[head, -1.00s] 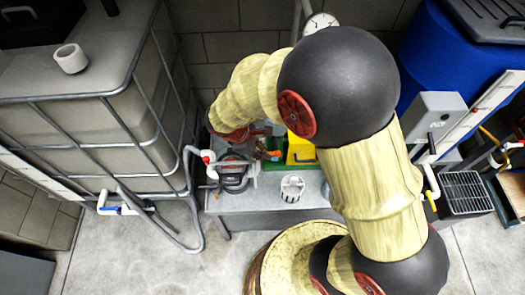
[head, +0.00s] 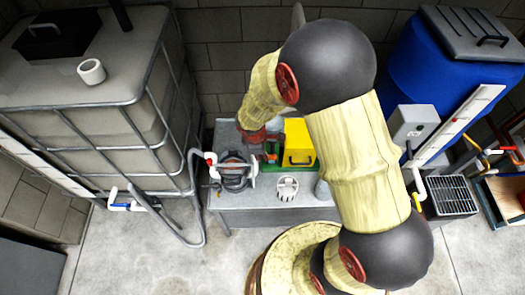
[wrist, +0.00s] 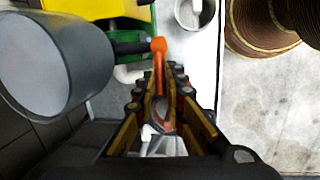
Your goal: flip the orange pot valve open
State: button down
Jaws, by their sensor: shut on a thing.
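The orange pot valve handle (wrist: 158,60) shows in the wrist view. Its round end meets a dark stub from a grey cylinder, and its lever runs down between my fingers. My gripper (wrist: 165,95) is shut on the orange valve handle; the fingers hide part of the lever. In the head view my gripper (head: 268,152) is low over the bench, between the dark coiled hose and the yellow box. The valve is mostly hidden there.
The grey cylinder (wrist: 52,62) fills the wrist view's upper left. A yellow box (head: 299,135) stands at right on the grey bench (head: 240,200). A white round strainer (head: 287,187) is in front. A caged tank (head: 130,115) stands left, a blue barrel (head: 415,65) right.

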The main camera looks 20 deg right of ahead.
aim_at(274, 157)
jog(key=shift+s+d+r+t+y+p, duration=0.25)
jog(key=shift+y+p, duration=0.6)
jog(key=shift+p, duration=3.65)
jog(key=shift+s+d+r+t+y+p, duration=0.2)
jog(key=shift+d+r+y+p, duration=0.5)
jog(key=shift+p, duration=3.75)
jog(key=y+p, duration=0.1)
jog(key=p, duration=0.3)
jog(key=shift+t+y, duration=0.25)
jog(key=y+p, duration=0.1)
jog(key=p, duration=0.1)
jog(key=shift+d+m+p, duration=0.3)
jog(key=shift+p, duration=0.05)
jog(key=shift+s+d+t+y+p, duration=0.1)
jog(key=shift+d+t+y+p, duration=0.4)
jog(key=shift+y, duration=0.2)
jog(key=shift+s+d+f+t+y+b, duration=0.1)
jog(key=shift+d+f+t+y+b, duration=0.2)
jog(key=shift+y, duration=0.6)
jog(key=y+b, duration=0.1)
jog(key=b, duration=0.1)
jog(key=d+t+y+b, duration=0.1)
jog(key=y+b, duration=0.1)
jog(key=s+d+t+y+b, duration=0.1)
jog(key=y+b, duration=0.1)
jog(key=shift+d+f+m+b, duration=0.15)
jog(key=shift+d+m+b, duration=0.15)
jog(key=shift+m, duration=0.1)
